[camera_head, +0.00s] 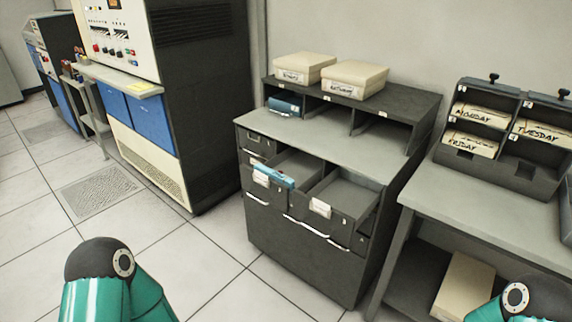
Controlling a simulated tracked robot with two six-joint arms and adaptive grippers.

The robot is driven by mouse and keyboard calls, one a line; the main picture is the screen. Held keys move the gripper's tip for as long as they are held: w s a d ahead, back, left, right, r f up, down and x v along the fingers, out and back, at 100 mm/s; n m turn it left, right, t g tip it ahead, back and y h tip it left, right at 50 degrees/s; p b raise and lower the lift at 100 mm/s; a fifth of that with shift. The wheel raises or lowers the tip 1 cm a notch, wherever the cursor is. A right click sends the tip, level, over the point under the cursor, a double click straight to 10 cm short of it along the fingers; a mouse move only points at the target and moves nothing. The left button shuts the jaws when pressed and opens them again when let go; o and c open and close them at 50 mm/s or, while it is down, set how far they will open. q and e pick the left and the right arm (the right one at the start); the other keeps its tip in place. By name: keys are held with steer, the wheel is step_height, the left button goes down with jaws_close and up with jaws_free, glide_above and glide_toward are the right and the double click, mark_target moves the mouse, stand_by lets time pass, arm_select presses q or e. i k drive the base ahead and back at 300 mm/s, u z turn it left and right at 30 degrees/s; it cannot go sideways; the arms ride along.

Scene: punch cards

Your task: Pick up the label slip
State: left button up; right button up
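Small white labels show on the drawer cabinet (302,246). One white label (320,207) is on the front of the open right drawer (343,195). Another white label (261,179) is at the front of the open left drawer (297,164), beside a blue item (275,177). I cannot tell which of these, if any, is the label slip. Only teal and dark links of my two arms show at the bottom left and bottom right edges. Neither gripper is in view.
Two cream boxes, a left one (304,67) and a right one (354,79), sit on the cabinet's top shelf. Dark racks hold cards marked MONDAY (480,116), FRIDAY (469,143) and TUESDAY (541,131) on a grey table (480,199). The tiled floor (200,248) before the cabinet is clear.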

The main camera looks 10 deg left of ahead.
mark_target(262, 178)
steer(key=u, duration=0.05)
steer(key=i, duration=1)
steer(key=u, duration=0.75)
steer(key=i, duration=0.45)
steer(key=u, duration=0.25)
steer(key=k, duration=0.9)
steer(key=u, duration=0.15)
steer(key=i, duration=0.9)
steer(key=z, duration=0.05)
